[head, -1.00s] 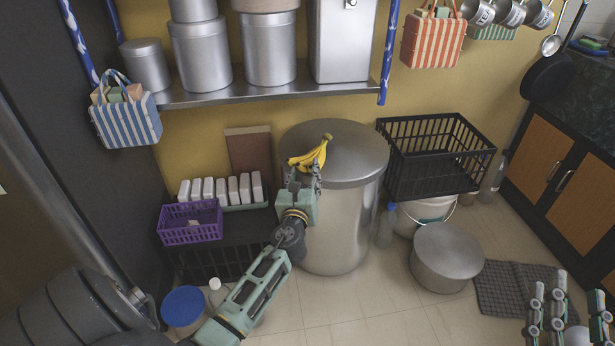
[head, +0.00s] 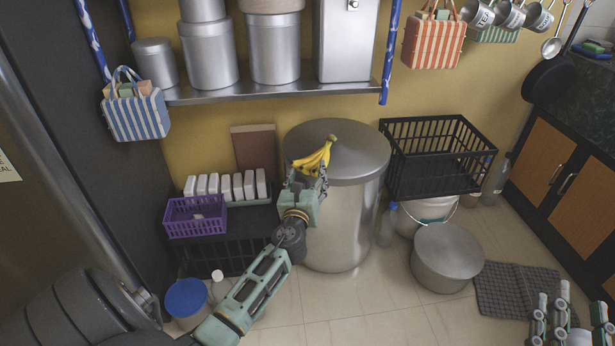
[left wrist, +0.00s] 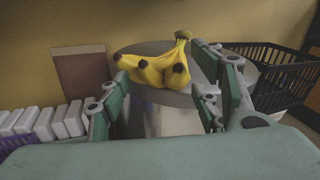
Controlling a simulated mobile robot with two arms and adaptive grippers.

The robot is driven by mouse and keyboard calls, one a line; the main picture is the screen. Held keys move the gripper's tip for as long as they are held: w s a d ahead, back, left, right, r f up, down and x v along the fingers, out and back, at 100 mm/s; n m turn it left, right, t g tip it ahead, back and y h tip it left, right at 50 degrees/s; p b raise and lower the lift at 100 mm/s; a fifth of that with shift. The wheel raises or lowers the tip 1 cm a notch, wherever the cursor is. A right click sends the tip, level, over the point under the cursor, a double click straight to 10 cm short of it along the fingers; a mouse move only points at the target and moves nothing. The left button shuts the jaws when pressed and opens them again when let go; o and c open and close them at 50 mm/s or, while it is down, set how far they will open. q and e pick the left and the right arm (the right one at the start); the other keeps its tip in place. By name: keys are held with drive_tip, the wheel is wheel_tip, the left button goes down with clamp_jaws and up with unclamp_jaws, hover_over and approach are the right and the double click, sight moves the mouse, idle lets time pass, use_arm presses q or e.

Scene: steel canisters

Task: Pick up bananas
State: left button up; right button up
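A bunch of yellow bananas (head: 317,157) lies on the round lid of a large steel canister (head: 352,150). My left gripper (head: 307,177) is at the near side of the bunch, above the lid. In the left wrist view, the bananas (left wrist: 165,70) show dark tips and lie between and just beyond the fingertips (left wrist: 158,75). The fingers are spread apart, and I see no firm grip. The right finger overlaps the bunch in that view; whether it touches is unclear. My right gripper (head: 578,315) is at the bottom right corner, its fingers apart and empty, partly cut off.
A black crate (head: 436,160) stands right of the canister, with a lower steel pot (head: 445,258) in front. A purple basket (head: 195,217) and white containers (head: 228,187) are on the left. A metal shelf (head: 270,90) with canisters hangs above and behind.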

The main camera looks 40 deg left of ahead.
use_arm(q)
drive_tip(key=shift+s, duration=0.1)
drive_tip(key=v, duration=1.2)
drive_tip(key=shift+o, duration=0.2)
drive_tip(key=shift+d, duration=0.1)
